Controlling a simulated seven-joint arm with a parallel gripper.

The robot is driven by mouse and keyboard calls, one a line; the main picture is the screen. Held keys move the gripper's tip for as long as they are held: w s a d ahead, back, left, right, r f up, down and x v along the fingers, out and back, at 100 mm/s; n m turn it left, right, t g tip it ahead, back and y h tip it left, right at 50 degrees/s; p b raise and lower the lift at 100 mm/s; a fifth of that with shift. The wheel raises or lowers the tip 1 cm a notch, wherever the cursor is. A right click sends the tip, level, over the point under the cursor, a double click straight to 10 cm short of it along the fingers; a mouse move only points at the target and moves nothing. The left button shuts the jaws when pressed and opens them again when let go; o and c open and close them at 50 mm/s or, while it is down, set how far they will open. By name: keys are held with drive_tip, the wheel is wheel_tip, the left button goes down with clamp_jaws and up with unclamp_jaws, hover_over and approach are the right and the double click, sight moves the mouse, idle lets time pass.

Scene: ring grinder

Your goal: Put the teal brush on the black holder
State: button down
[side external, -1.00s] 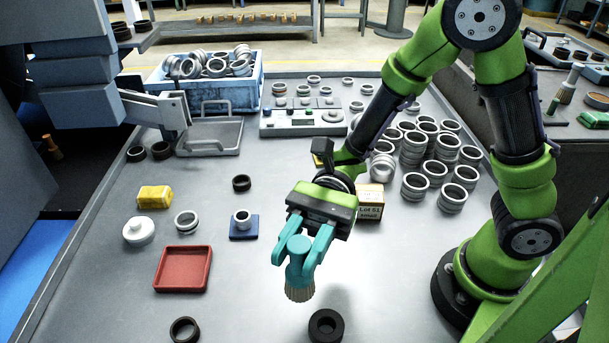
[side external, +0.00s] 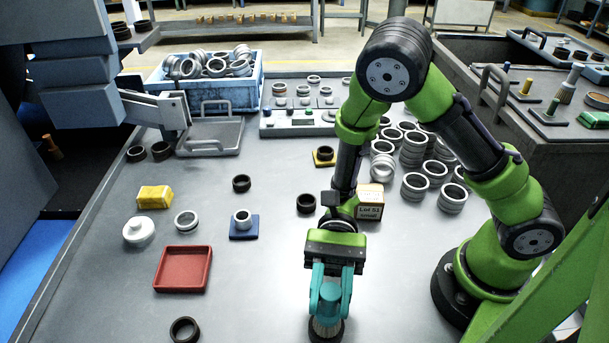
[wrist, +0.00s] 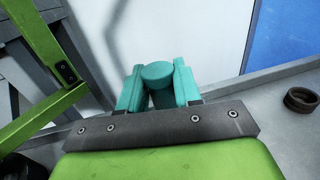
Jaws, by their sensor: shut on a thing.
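The teal brush (side external: 328,300) is upright between the teal fingers of my gripper (side external: 330,287), bristles down, near the table's front edge. Its round teal top also shows in the wrist view (wrist: 158,72), between the two fingers (wrist: 158,88). My gripper is shut on the brush. The black holder (side external: 326,336), a thick dark ring, is directly below the brush. The bristles are at or just over its opening. The brush and fingers hide most of the holder, so I cannot tell whether the bristles touch it or are inside.
A dark ring (side external: 184,330) lies to the left at the front. A labelled box (side external: 369,203) stands behind my gripper. The table around the holder is clear.

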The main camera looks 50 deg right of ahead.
drive_tip(key=shift+f, duration=0.1)
drive_tip(key=c, duration=0.8)
unclamp_jaws()
